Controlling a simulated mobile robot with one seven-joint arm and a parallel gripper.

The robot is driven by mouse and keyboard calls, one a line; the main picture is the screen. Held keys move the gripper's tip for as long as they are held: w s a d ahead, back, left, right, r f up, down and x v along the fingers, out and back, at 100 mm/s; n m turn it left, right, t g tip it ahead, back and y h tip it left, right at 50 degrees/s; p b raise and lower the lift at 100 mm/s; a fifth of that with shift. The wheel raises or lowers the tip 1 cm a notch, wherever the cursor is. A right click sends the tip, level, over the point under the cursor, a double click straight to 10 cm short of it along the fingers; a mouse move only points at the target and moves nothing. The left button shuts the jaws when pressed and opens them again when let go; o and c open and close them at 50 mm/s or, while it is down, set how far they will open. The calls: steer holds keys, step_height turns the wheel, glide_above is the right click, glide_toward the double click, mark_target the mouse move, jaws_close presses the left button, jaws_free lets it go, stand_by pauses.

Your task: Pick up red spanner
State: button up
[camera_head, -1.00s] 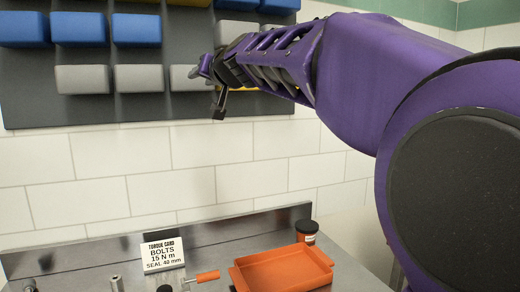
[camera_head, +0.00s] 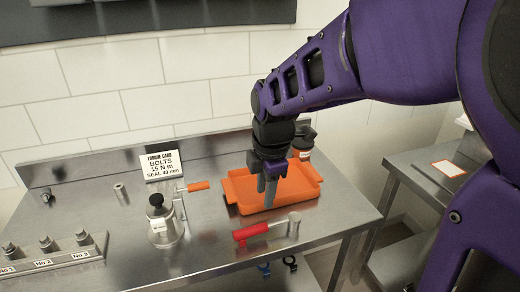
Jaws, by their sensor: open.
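The red spanner (camera_head: 252,231) lies on the steel bench near its front edge, just in front of the orange tray. It has a red handle at the left and a grey metal head (camera_head: 293,222) at the right. My gripper (camera_head: 267,192) points down over the orange tray (camera_head: 235,190), behind and above the spanner. Its fingers look dark and empty, and the jaws are open. The fingers hide part of the tray. The gripper is apart from the spanner.
A rack with several sockets (camera_head: 50,258) is at the left. An orange container (camera_head: 301,154) stands behind the tray.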

mark_target(257, 227)
steer(key=f, duration=0.3)
steer(key=w+f, duration=0.1)
steer(key=f, duration=0.3)
steer(key=w+a+f, duration=0.1)
steer(key=f, duration=0.3)
steer(key=f+b, duration=0.2)
steer(key=f, duration=0.1)
steer(key=f+b, duration=0.1)
steer(key=shift+w+a+f, duration=0.25)
steer(key=shift+a, duration=0.15)
steer(key=shift+w+f+b, duration=0.15)
steer(key=shift+f+b, duration=0.15)
steer(key=shift+b, duration=0.1)
steer(key=shift+r, duration=0.1)
jaws_close()
